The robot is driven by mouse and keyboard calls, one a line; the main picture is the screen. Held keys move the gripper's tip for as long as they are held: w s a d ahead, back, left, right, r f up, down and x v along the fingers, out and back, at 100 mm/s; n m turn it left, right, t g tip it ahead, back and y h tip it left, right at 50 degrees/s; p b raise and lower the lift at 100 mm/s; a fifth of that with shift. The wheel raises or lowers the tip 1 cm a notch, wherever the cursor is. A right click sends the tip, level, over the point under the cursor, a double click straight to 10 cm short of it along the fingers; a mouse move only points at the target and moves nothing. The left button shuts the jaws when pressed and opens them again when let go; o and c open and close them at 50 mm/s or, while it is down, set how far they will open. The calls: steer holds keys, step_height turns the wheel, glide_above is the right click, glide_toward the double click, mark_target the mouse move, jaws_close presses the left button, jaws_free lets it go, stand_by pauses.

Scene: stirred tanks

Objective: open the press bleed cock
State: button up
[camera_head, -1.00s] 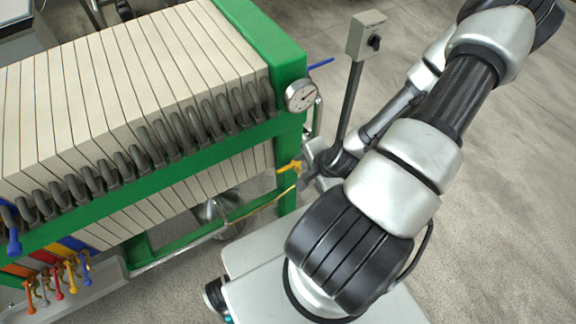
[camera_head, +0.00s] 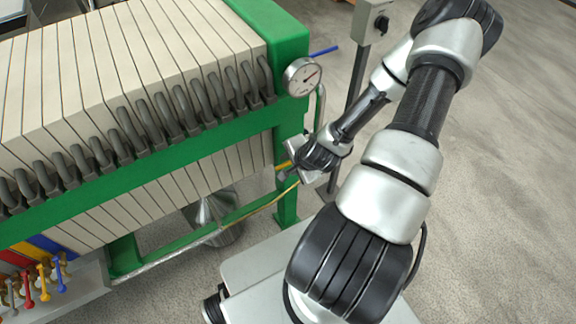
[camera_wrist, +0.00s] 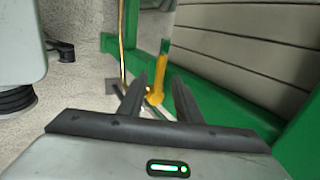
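The press bleed cock's yellow lever (camera_wrist: 159,75) stands upright in the wrist view, with a green tip, in front of the green press frame (camera_wrist: 215,95). In the head view only a bit of the yellow cock (camera_head: 283,166) shows beside the frame post; my gripper hides the rest. My gripper (camera_wrist: 158,88) is open, its two dark fingers apart, with the lever in the gap between them in the picture. I cannot tell whether either finger touches it. In the head view my gripper (camera_head: 288,172) is at the post, below the gauge.
A round gauge (camera_head: 302,77) and a blue lever (camera_head: 324,51) sit above on the frame. A switch box (camera_head: 372,20) on a pole stands behind my wrist. A thin brass pipe (camera_head: 262,207) runs below. Several coloured cocks (camera_head: 43,281) are at lower left.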

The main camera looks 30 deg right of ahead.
steer(key=shift+w+f, duration=0.35)
steer(key=shift+f, duration=0.25)
jaws_close()
